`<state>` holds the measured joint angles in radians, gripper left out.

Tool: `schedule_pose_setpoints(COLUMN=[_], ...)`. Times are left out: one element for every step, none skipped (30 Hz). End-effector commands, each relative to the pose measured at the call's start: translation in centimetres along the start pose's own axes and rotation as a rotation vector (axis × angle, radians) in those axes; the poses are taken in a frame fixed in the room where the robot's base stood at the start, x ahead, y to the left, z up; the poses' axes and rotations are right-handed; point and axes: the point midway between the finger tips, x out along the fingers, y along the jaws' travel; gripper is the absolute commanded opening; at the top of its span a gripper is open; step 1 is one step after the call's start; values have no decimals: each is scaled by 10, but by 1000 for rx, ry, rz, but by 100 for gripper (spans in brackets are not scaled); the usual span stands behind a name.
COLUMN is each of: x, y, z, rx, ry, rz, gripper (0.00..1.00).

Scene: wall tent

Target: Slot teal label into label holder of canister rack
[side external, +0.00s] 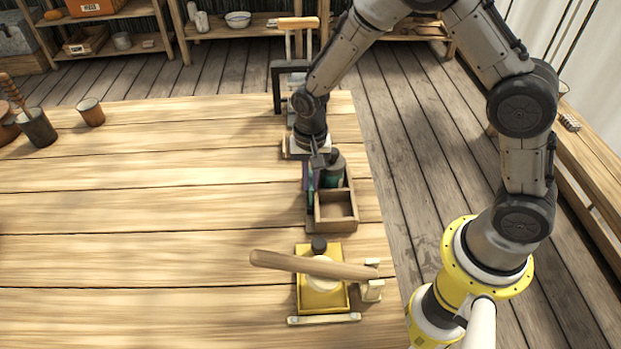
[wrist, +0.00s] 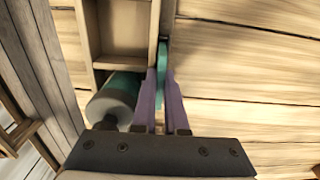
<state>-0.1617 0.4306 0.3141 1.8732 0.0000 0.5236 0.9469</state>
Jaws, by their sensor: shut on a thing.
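The canister rack (side external: 348,222) is a small wooden box with compartments near the right edge of the table; it also shows in the wrist view (wrist: 122,58). A dark-lidded teal canister (side external: 334,174) stands in its far compartment and shows in the wrist view as a pale, teal-banded cylinder (wrist: 112,101). My gripper (wrist: 163,75) has purple fingers and is shut on the thin teal label (wrist: 164,60), alongside the rack's outer side wall. In the side view, my gripper (side external: 311,188) is at the rack's left side. The label holder cannot be made out clearly.
A yellow-based press (side external: 318,295) with a long wooden handle (side external: 310,265) stands in front of the rack. A dark-framed tool (side external: 290,75) stands behind my wrist. Cups (side external: 91,112) are at far left.

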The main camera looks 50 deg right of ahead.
Motion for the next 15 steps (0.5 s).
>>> schedule_pose_setpoints(x=[1, 1, 2, 3, 4, 5, 5, 6, 6, 6, 6, 6, 6, 6, 6], y=[0, 0, 0, 0, 0, 0, 0, 0, 0, 0, 0, 0, 0, 0, 0], z=[0, 0, 0, 0, 0, 0, 0, 0, 0, 0, 0, 0, 0, 0, 0], rx=[0, 0, 0, 0, 0, 0, 0, 0, 0, 0, 0, 0, 0, 0, 0], ry=[0, 0, 0, 0, 0, 0, 0, 0, 0, 0, 0, 0, 0, 0, 0], rz=[0, 0, 0, 0, 0, 0, 0, 0, 0, 0, 0, 0, 0, 0, 0], gripper=[0, 0, 0, 0, 0, 0, 0, 0, 0, 0, 0, 0, 0, 0, 0])
